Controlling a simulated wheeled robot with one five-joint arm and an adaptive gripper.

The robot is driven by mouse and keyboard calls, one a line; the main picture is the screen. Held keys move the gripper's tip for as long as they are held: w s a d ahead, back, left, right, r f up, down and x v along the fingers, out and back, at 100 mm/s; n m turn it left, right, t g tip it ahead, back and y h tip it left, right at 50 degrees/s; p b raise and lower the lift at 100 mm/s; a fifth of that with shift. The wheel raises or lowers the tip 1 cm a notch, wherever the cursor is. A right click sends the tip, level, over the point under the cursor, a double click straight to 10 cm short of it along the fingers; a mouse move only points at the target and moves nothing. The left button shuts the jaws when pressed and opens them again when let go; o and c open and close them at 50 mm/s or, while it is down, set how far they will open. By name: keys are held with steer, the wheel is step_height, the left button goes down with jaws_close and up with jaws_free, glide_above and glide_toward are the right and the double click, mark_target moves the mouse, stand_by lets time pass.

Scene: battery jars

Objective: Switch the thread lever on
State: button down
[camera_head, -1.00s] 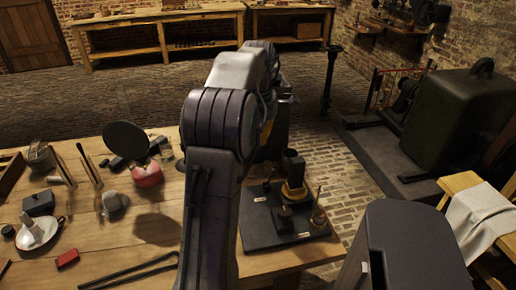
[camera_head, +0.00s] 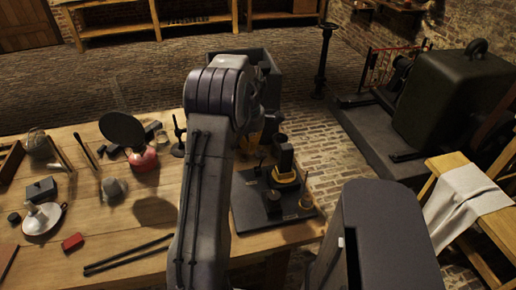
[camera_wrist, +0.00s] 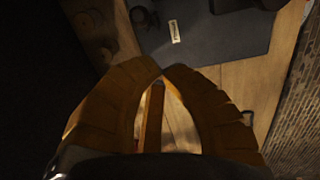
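A black board (camera_head: 247,217) lies on the right end of the wooden table, with small devices and pale labels on it. These include a dark block on a yellow base (camera_head: 285,165), a dark knob (camera_head: 273,205) and a brass post (camera_head: 306,197). I cannot tell which of them is the thread lever. The board (camera_wrist: 225,45) and one label (camera_wrist: 174,31) show at the top of the wrist view. My gripper (camera_wrist: 162,70) has brown-orange fingers whose tips meet, with nothing seen held. It points toward the table by the board's edge. In the head view my arm mostly hides it.
A red-based round mirror (camera_head: 143,158), a white dish (camera_head: 42,222), a red block (camera_head: 73,242) and dark rods (camera_head: 128,257) crowd the table's left. A large dark machine (camera_head: 445,105) and a cloth-draped stool (camera_head: 462,210) stand on the right, off the table.

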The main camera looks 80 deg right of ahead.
steer(key=shift+s+d+f+p, duration=0.25)
steer(key=shift+s+f+p, duration=0.15)
steer(key=shift+f, duration=0.2)
steer(key=shift+s+d+f+p, duration=0.25)
steer(key=shift+s+f+p, duration=0.1)
steer(key=shift+f, duration=0.3)
steer(key=shift+s+d+f+p, duration=0.3)
steer(key=shift+s+f, duration=0.1)
steer(key=shift+f, duration=0.2)
